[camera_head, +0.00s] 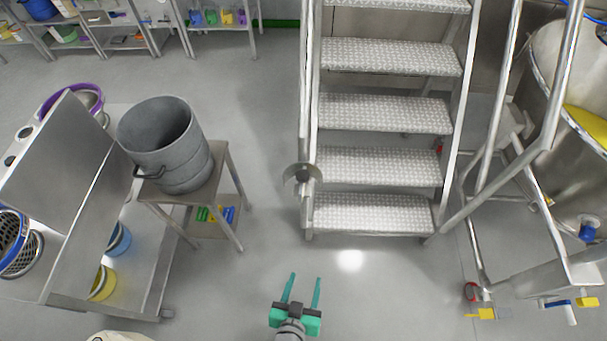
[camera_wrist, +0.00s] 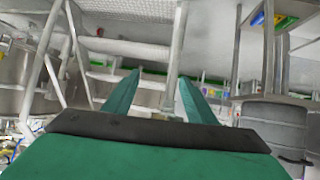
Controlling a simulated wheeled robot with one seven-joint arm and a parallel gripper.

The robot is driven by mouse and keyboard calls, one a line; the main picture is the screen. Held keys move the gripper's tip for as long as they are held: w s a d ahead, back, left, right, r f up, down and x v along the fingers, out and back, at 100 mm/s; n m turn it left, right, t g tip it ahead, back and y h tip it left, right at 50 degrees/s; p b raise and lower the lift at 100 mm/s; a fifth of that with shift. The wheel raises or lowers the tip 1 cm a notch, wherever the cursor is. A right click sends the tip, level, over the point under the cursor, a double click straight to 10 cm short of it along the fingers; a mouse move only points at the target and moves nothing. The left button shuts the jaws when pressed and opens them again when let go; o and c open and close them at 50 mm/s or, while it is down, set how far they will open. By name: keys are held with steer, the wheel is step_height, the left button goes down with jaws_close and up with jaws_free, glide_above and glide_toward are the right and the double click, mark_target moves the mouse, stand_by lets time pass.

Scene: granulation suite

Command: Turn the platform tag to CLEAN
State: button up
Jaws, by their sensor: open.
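A round grey disc with a dark centre, which looks like the platform tag (camera_head: 302,176), is mounted low on the left rail post of the metal stairs (camera_head: 388,115) in the head view. Its lettering cannot be read. My gripper (camera_head: 304,275) is open and empty, with green fingers pointing toward the stairs. It is apart from the disc, which lies farther up the picture. In the wrist view, the two fingers (camera_wrist: 155,82) stand apart with a rail post (camera_wrist: 177,50) between them. I cannot make out the disc clearly there.
A grey drum (camera_head: 167,145) stands on a small metal table (camera_head: 228,165) to the left, beside a steel trolley (camera_head: 135,250). A steel vessel (camera_head: 545,95) and pipe frame stand at the right. The floor (camera_head: 375,290) before the stairs is clear.

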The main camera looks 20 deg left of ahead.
steer(key=w+a+f+h, duration=0.2)
steer(key=w+a+f, duration=0.15)
steer(key=w, duration=0.45)
steer(key=m+t+h, duration=0.4)
steer(key=m+h, duration=0.4)
steer(key=h, duration=0.1)
glide_toward(302, 175)
steer(key=shift+m, duration=0.3)
steer(key=x, duration=0.8)
steer(key=shift+w+d+f, duration=0.15)
steer(key=shift+w+f, duration=0.2)
steer(key=shift+w, duration=0.05)
steer(key=shift+x, duration=0.75)
steer(key=shift+s+d, duration=0.1)
steer(key=shift+c, duration=0.2)
steer(key=c, duration=1)
